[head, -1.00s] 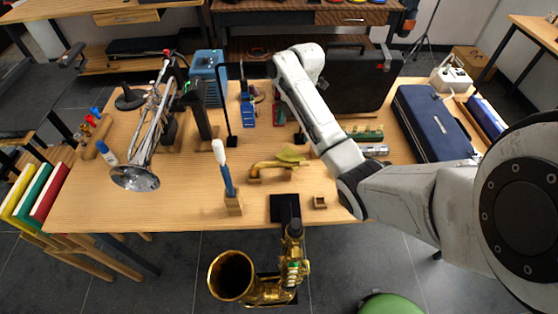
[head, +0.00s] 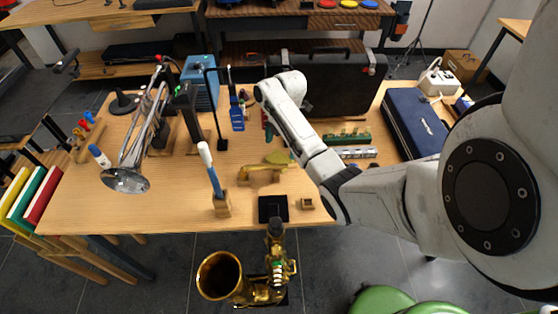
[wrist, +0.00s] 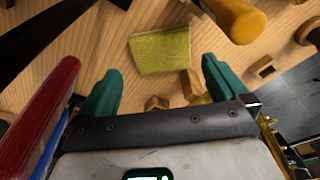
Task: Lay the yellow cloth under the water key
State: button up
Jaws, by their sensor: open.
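The yellow cloth (wrist: 162,52) lies flat on the wooden table in the wrist view, beyond my fingertips. It also shows as a small yellow-green patch in the head view (head: 278,157), behind a brass tube (head: 262,173) resting on wooden blocks. My gripper (wrist: 163,84) is open, its green fingers wide apart with nothing held between them; the cloth appears in the gap ahead. I cannot single out the water key in either view.
A blue-handled brush (head: 213,175) stands in a wooden block left of the brass tube. A blue case (head: 415,125) lies at the right and a black case (head: 335,85) stands at the back. A brass saxophone (head: 245,280) stands before the table. The front left tabletop is clear.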

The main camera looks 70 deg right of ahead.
aim_at(279, 159)
jog(key=shift+w+a+f+p, duration=0.1)
jog(key=shift+a+f+p, duration=0.15)
jog(key=shift+f, duration=1.05)
jog(key=shift+a+f+p, duration=0.15)
jog(key=shift+a+f, duration=0.15)
jog(key=shift+f, duration=1)
jog(key=c, duration=0.8)
jog(key=shift+r, duration=0.15)
jog(key=shift+r+p, duration=3)
jog(key=shift+r, duration=5.9)
